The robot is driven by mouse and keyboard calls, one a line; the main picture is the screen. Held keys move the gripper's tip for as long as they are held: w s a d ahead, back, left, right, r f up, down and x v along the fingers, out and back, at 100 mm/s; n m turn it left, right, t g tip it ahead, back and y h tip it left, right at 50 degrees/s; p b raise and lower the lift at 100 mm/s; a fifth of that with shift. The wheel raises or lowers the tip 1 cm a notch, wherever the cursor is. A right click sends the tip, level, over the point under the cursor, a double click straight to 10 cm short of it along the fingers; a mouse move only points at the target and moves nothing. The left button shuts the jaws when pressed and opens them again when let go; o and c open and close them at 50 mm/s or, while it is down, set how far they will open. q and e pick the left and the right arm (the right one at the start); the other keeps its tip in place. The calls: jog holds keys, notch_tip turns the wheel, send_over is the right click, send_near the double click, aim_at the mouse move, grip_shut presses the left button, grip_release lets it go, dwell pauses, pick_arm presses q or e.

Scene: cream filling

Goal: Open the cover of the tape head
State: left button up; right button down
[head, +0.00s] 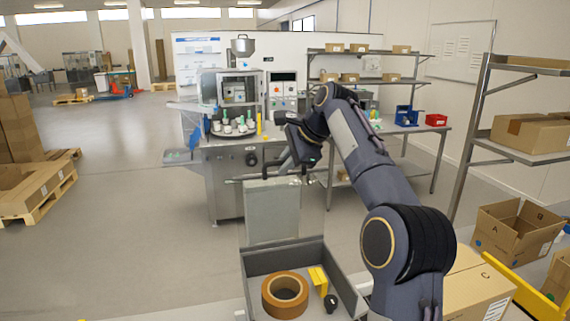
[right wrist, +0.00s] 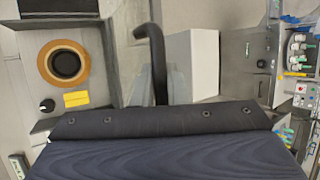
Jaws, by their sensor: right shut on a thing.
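The tape head (head: 334,268) is a grey open-topped box at the bottom middle of the head view, with a brown tape roll (head: 285,295) inside. Its cover (head: 272,212) is a pale grey panel standing upright at the box's far side, so the inside is exposed. My right gripper (head: 303,170) is at the cover's upper right edge, shut on the cover. The exact contact is small and partly hidden. My left gripper is out of view.
A yellow part (head: 318,279) and a black knob (head: 330,303) sit beside the roll. A filling machine (head: 238,100) stands beyond the cover. Cartons (head: 515,228) and a yellow rail (head: 522,287) are at the right.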

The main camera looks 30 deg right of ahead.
jog(key=shift+r, duration=0.15)
jog(key=c, duration=1.7)
grip_release()
jog(key=shift+s, duration=0.1)
jog(key=shift+c, duration=0.2)
jog(key=v, duration=0.7)
jog(key=shift+s+d+r, duration=0.1)
jog(key=shift+s+r, duration=0.05)
jog(key=shift+r, duration=0.1)
jog(key=shift+s, duration=0.1)
